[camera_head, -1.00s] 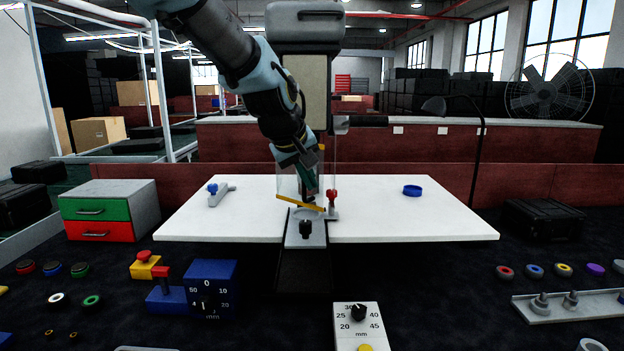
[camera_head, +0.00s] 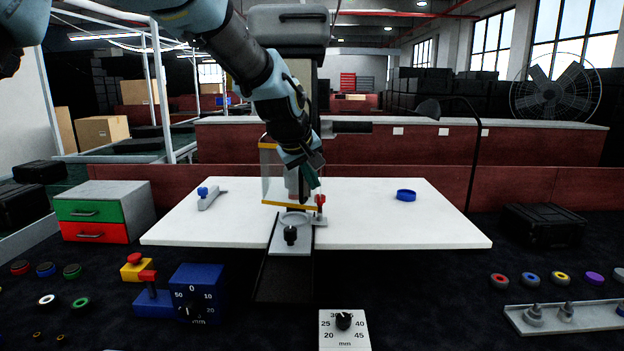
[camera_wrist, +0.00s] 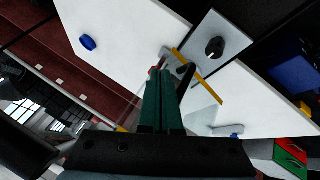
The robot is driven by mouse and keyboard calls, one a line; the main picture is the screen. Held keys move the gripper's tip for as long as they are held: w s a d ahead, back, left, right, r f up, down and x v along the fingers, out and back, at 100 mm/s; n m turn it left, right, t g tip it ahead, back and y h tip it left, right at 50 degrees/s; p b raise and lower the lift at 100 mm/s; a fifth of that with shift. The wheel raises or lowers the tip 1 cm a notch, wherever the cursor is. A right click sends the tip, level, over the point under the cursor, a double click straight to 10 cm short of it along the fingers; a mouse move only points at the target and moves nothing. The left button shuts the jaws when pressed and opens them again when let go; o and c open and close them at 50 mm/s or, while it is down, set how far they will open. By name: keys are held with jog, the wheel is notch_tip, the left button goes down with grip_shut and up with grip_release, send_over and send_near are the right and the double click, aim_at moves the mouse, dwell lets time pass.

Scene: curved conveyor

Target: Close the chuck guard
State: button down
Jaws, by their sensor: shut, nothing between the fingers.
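The chuck guard (camera_head: 276,180) is a clear panel with yellow edge strips, at the drill press in the middle of the white table. Its lower yellow strip runs nearly level just above the press's base plate (camera_head: 283,232). In the wrist view the strip (camera_wrist: 197,77) runs slantwise beyond my fingertips. My gripper (camera_head: 305,195) is shut and empty, pointing down at the right part of the guard. Its green fingers (camera_wrist: 162,78) show close against the panel in the wrist view; I cannot tell whether they touch it. The chuck is mostly hidden behind my arm.
A red-topped clamp (camera_head: 320,207) stands right beside the guard. A black knob (camera_head: 290,236) is on the base plate. The table's right side is mostly clear.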

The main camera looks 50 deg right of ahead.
jog(key=shift+d, duration=0.35)
dwell(1.5)
